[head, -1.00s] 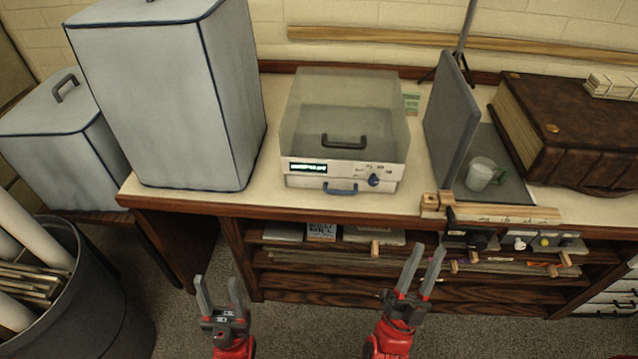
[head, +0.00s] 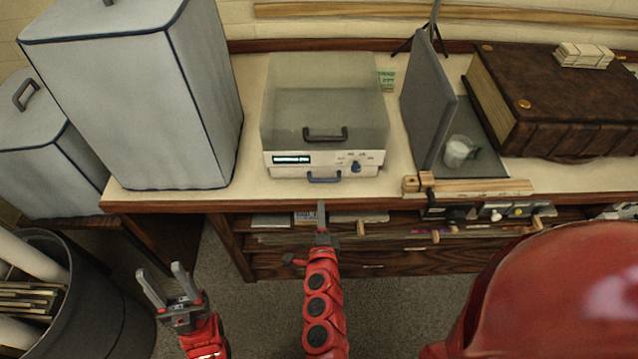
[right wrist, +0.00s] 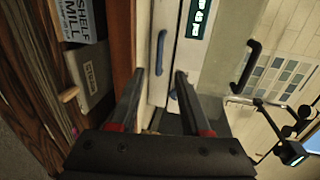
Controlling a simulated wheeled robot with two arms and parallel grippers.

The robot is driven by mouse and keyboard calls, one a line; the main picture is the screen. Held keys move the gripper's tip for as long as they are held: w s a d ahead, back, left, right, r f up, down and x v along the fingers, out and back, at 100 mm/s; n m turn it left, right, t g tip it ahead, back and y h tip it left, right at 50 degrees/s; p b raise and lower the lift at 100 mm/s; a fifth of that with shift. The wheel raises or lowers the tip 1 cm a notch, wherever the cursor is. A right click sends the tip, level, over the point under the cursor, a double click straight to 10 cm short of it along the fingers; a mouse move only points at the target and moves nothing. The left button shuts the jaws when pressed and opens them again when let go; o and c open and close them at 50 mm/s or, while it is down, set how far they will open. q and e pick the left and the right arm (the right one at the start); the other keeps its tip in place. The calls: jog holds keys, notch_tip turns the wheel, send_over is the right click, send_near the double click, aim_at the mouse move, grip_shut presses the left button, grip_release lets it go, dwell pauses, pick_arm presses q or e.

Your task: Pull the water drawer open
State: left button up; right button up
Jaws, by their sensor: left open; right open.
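The water drawer is the low white front at the base of a white machine (head: 345,161) with a grey see-through lid. It looks closed. Its blue bar handle (head: 323,178) also shows in the right wrist view (right wrist: 160,52), upright in that picture. My right gripper (head: 321,208) is open and empty, in front of and below the handle. In the right wrist view its fingertips (right wrist: 160,72) lie either side of the handle's lower end; I see no contact. My left gripper (head: 160,268) is open and empty, low over the floor at left.
A blue knob (head: 356,167) sits right of the handle, and a dark handle (head: 325,134) is on the lid. The bench edge (head: 250,199) runs under the machine. A tall grey covered box (head: 130,100) stands left; a grey upright panel (head: 428,105) and wooden clamp (head: 470,187) stand right.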

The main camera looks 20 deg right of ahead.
aim_at(320, 193)
jog(key=p+x, duration=0.2)
jog(key=x, duration=0.8)
jog(key=shift+w, duration=0.25)
jog(key=shift+w+d+f, duration=0.2)
jog(key=shift+w+d, duration=0.2)
jog(key=shift+w, duration=0.25)
grip_shut()
dwell(0.5)
